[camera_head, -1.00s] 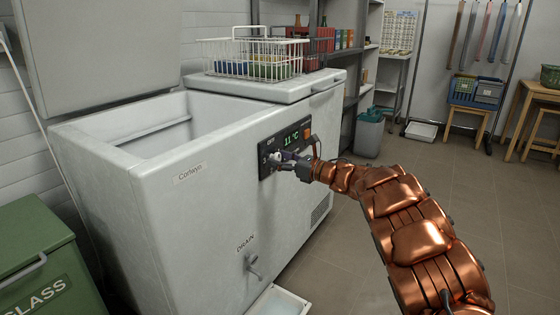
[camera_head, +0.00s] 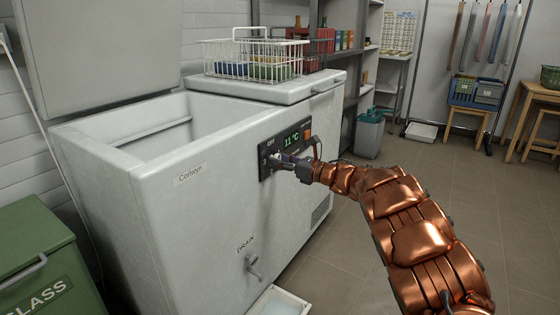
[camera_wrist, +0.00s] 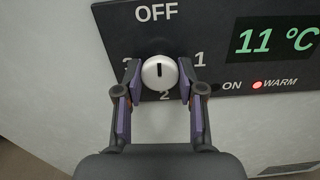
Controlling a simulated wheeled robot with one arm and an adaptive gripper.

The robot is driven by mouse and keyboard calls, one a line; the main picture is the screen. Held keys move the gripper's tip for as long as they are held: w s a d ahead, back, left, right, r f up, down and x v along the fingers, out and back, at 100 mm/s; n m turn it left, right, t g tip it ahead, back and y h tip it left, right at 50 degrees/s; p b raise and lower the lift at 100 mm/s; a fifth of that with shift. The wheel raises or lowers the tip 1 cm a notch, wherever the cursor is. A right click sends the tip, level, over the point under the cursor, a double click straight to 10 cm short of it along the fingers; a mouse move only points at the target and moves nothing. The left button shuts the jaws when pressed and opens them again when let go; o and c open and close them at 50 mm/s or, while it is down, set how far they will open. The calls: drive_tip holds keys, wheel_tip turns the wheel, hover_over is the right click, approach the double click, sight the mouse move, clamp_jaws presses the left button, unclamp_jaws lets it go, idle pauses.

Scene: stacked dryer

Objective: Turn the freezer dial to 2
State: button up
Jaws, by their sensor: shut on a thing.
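The freezer dial (camera_wrist: 160,72) is a round white knob on the dark control panel (camera_wrist: 115,30). Its short black mark stands upright, on the side toward OFF. OFF is printed above it, 1 to the right, 2 below, and 3 to the left, partly covered by a finger. My gripper (camera_wrist: 160,82) is shut on the dial, with one purple-padded finger on each side. In the head view my gripper (camera_head: 277,161) is at the left end of the panel and hides the dial.
The display (camera_wrist: 270,40) reads 11 °C, and a red WARM light (camera_wrist: 257,85) is lit. The chest freezer's (camera_head: 150,220) left lid is raised. A wire basket (camera_head: 255,58) stands on its closed right lid. A drain tap (camera_head: 253,268) sticks out low on the front.

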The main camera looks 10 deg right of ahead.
drive_tip(key=m+p, duration=0.2)
drive_tip(key=m, duration=0.1)
drive_tip(key=m+p, duration=0.2)
drive_tip(key=m, duration=0.1)
drive_tip(key=m+p, duration=0.2)
drive_tip(key=m, duration=0.2)
drive_tip(key=shift+r+p, duration=0.25)
drive_tip(key=shift+p, duration=0.15)
drive_tip(key=m+p, duration=0.4)
drive_tip(key=shift+d+m, duration=0.1)
drive_tip(key=shift+m, duration=0.2)
drive_tip(key=m+p, duration=0.4)
drive_tip(key=shift+m, duration=0.3)
drive_tip(key=m+p, duration=0.3)
drive_tip(key=p, duration=0.1)
drive_tip(key=shift+m, duration=0.3)
drive_tip(key=m+p, duration=0.3)
drive_tip(key=m, duration=0.1)
drive_tip(key=shift+m+p, duration=0.3)
drive_tip(key=shift+p, duration=0.1)
drive_tip(key=m+p, duration=0.2)
drive_tip(key=m, duration=0.1)
drive_tip(key=shift+m+p, duration=0.3)
drive_tip(key=m+p, duration=0.2)
drive_tip(key=m, duration=0.2)
drive_tip(key=shift+f, duration=0.2)
drive_tip(key=shift+f+m, duration=0.1)
drive_tip(key=shift+m, duration=0.2)
